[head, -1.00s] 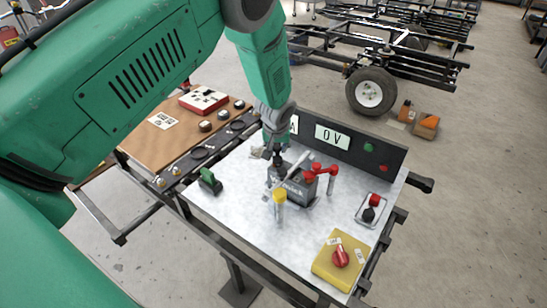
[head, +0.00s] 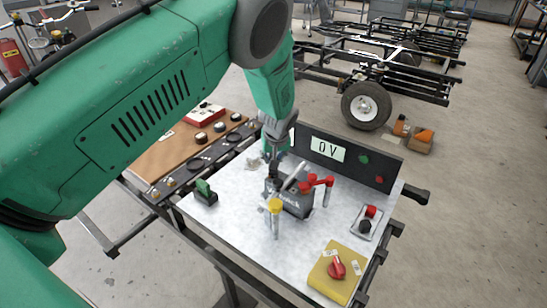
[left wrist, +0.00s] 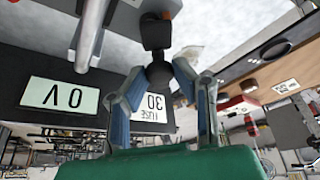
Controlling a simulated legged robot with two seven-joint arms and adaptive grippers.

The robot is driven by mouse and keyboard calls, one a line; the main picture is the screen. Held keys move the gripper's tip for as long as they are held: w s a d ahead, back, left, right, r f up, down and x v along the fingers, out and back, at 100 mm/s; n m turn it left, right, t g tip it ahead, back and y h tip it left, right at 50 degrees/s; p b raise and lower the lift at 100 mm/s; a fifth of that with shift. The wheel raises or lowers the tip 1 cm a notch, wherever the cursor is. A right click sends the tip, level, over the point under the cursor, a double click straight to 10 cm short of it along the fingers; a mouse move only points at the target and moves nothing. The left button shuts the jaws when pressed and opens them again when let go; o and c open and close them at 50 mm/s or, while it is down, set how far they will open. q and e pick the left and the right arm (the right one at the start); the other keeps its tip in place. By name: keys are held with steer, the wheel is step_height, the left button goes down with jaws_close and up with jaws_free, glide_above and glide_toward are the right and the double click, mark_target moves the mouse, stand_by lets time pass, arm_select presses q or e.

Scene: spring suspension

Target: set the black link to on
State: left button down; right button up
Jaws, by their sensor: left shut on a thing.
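The black link (left wrist: 157,32) shows in the left wrist view as a dark block and rounded knob between my fingers. In the head view it is a small dark part (head: 271,184) at the left end of a dark grey box. My left gripper (left wrist: 160,73) comes down from above and is shut on the black link's knob; the fingers partly hide it in the head view. The dark box (head: 297,205) carries red-handled parts (head: 316,183) and a grey lever. The link's exact setting cannot be told. My right gripper is in neither view.
A yellow-capped post (head: 275,206) stands in front of the box. A green switch (head: 205,190) is at the left, a yellow box with a red knob (head: 337,268) at the front right. Behind stands a dark panel reading 0 V (head: 328,150). Bare metal tabletop (head: 240,222) lies front left.

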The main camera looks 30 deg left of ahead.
arm_select(q)
steer(key=c, duration=1.3)
jaws_free()
steer(key=shift+w+f, duration=0.1)
steer(key=shift+f, duration=0.1)
steer(key=shift+w+a+f, duration=0.1)
steer(key=shift+w+f, duration=0.15)
steer(key=shift+w, duration=0.05)
steer(key=v, duration=1.2)
steer(key=shift+w, duration=0.15)
